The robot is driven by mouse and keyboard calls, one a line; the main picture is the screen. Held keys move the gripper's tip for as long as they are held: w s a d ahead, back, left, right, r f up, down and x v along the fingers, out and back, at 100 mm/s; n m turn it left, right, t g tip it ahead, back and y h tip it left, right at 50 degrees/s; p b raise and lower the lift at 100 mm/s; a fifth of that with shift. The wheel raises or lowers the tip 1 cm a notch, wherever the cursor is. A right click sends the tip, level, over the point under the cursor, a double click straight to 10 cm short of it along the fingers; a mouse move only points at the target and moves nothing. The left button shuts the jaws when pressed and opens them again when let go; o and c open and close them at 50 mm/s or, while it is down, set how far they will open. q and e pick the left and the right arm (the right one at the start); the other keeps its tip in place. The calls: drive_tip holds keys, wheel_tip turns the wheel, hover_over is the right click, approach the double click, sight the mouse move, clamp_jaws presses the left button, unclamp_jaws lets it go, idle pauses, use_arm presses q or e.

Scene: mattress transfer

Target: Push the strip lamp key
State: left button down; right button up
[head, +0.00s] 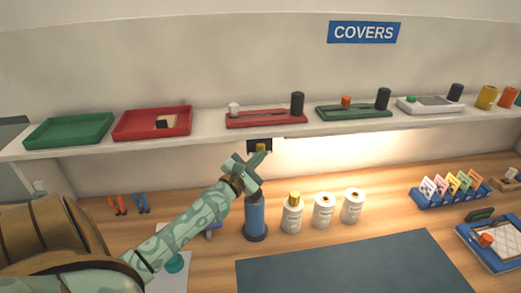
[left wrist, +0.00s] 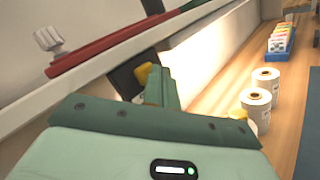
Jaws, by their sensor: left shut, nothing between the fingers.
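The strip lamp key (head: 261,147) is a small yellow button on a black box (head: 251,146) under the shelf edge. In the left wrist view the yellow key (left wrist: 144,74) shows on its black box (left wrist: 125,84), right by my fingertips. The wall and bench right of the box are brightly lit. My left gripper (head: 259,158) is shut and empty, with its tips raised just below the key. In the left wrist view my left gripper (left wrist: 161,76) partly covers the box; whether it touches the key I cannot tell. My right gripper is not in view.
The white shelf (head: 205,134) above carries a green tray (head: 68,129), a red tray (head: 152,122) and several other holders. A dark mat (head: 350,268) lies in front.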

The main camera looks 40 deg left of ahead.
use_arm(q)
drive_tip(key=shift+a, duration=0.1)
idle(0.5)
drive_tip(key=shift+w+a, duration=0.4)
idle(0.5)
drive_tip(key=shift+s+d, duration=0.45)
drive_tip(key=shift+d, duration=0.05)
drive_tip(key=shift+d+p, duration=0.1)
drive_tip(key=shift+p, duration=0.25)
drive_tip(key=s+d+p, duration=0.1)
drive_tip(key=s+d, duration=0.1)
drive_tip(key=s+d+p, duration=0.1)
drive_tip(key=d+p, duration=0.1)
drive_tip(key=shift+s+d, duration=0.25)
drive_tip(key=shift+s, duration=0.1)
